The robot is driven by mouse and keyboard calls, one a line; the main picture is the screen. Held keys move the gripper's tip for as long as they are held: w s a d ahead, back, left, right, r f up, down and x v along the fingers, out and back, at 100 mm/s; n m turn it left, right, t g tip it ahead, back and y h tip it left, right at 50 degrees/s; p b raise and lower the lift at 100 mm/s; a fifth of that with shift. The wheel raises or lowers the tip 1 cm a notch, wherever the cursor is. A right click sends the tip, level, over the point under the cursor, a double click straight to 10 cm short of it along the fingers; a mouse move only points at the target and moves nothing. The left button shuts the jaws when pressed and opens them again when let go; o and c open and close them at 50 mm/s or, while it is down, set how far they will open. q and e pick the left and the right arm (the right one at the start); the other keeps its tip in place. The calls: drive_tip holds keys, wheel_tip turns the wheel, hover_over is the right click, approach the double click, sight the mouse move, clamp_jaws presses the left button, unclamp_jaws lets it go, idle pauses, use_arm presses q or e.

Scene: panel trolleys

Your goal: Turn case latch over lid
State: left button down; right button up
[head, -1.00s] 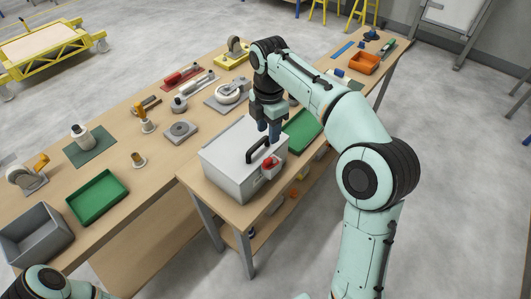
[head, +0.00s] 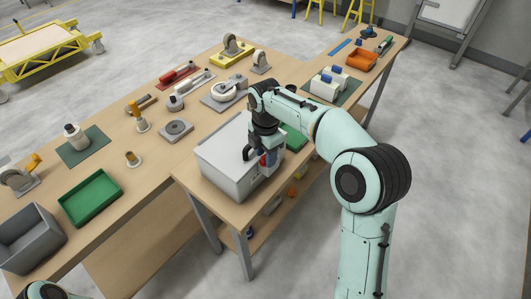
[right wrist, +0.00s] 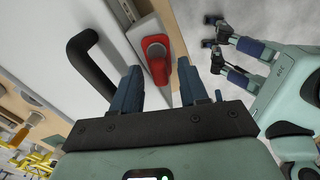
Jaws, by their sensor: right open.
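The light grey case (head: 225,163) stands closed on the near wing of the bench, with a black handle (right wrist: 92,70) on its lid. Its red latch (right wrist: 156,55) sits on a grey mount at the case's edge. In the head view the latch is mostly hidden by my right gripper (head: 266,158). In the right wrist view my right gripper (right wrist: 159,68) is open, its blue fingers on either side of the latch; whether they touch it I cannot tell. My left gripper (right wrist: 214,42) shows at the upper right of that view, fingers apart and empty.
A green tray (head: 296,138) lies just behind the case. Casters, tools and another green tray (head: 90,198) stand on the long bench to the left, with a grey bin (head: 30,238). An orange tray (head: 362,61) is at the far end.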

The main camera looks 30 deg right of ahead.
clamp_jaws()
use_arm(q)
drive_tip(key=shift+w+r, duration=0.1)
drive_tip(key=shift+r, duration=0.05)
use_arm(e)
drive_tip(key=m, duration=0.1)
drive_tip(key=m+p, duration=0.1)
drive_tip(key=m, duration=0.1)
drive_tip(key=shift+w+r+m, duration=0.1)
drive_tip(key=shift+w+m, duration=0.2)
drive_tip(key=m+p, duration=0.1)
drive_tip(key=m, duration=0.3)
drive_tip(key=shift+w+d+p, duration=0.1)
drive_tip(key=shift+w+p, duration=0.25)
drive_tip(key=shift+w, duration=0.05)
drive_tip(key=m, duration=0.4)
drive_tip(key=shift+w+d, duration=0.2)
use_arm(q)
drive_tip(key=shift+t, duration=0.3)
drive_tip(key=shift+w+r+p, duration=0.3)
drive_tip(key=shift+w+r, duration=1.7)
drive_tip(key=shift+w, duration=0.2)
use_arm(e)
drive_tip(key=shift+w+d+m, duration=0.1)
drive_tip(key=shift+d+m, duration=0.05)
drive_tip(key=shift+m, duration=0.65)
drive_tip(key=shift+w+d+m, duration=0.1)
drive_tip(key=shift+m, duration=1)
